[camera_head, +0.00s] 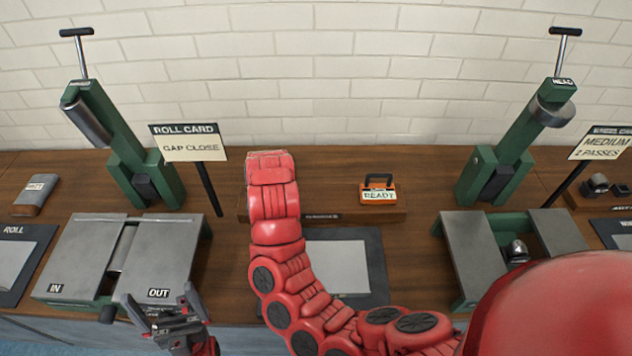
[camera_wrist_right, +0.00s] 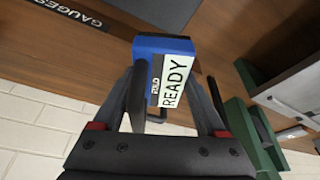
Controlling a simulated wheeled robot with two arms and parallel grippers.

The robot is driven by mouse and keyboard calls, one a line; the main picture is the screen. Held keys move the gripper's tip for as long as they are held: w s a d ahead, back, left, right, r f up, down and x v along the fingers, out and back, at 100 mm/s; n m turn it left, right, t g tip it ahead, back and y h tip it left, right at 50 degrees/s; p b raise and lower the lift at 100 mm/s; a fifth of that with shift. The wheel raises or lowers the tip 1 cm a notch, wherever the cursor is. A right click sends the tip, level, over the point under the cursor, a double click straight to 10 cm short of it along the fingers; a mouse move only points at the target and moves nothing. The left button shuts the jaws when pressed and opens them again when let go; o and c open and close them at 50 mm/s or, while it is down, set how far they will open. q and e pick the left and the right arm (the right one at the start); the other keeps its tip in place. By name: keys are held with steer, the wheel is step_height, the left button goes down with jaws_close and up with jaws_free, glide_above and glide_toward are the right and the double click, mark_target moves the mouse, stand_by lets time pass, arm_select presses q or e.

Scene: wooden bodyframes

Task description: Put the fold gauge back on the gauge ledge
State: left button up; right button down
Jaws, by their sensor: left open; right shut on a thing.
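The fold gauge (camera_wrist_right: 150,46) is a blue block with a white label reading FOLD READY, seen in the right wrist view. My right gripper (camera_wrist_right: 170,88) is shut on it. In the head view my red right arm hides this gripper and the gauge. The gauge ledge (camera_head: 345,217) is a low wooden strip at the back of the bench. Its GAUGES label (camera_wrist_right: 70,12) shows at the top left of the wrist view, apart from the gauge in the picture. I cannot tell the gauge's height over the bench. My left gripper (camera_head: 158,306) is open and empty at the front left.
An orange gauge (camera_head: 378,190) marked READY sits on the ledge's right part. A grey-framed mat (camera_head: 366,262) lies in front of it. Green machines stand at left (camera_head: 118,135) and right (camera_head: 505,150), with a roll card sign (camera_head: 190,145) beside the left one.

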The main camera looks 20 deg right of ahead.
steer(key=d, duration=0.2)
steer(key=d+p, duration=0.1)
steer(key=d, duration=0.1)
steer(key=d+p, duration=0.1)
steer(key=d, duration=0.2)
steer(key=shift+w+r, duration=0.1)
steer(key=shift+w, duration=0.3)
steer(key=p, duration=0.3)
glide_above(321, 196)
steer(key=s, duration=0.1)
steer(key=shift+s+f, duration=0.15)
steer(key=shift+f, duration=0.45)
steer(key=shift+d+f, duration=0.1)
steer(key=shift+f, duration=0.1)
step_height(321, 196, down, 3)
steer(key=shift+r+p, duration=0.1)
steer(key=shift+p, duration=0.9)
steer(key=shift+f, duration=0.2)
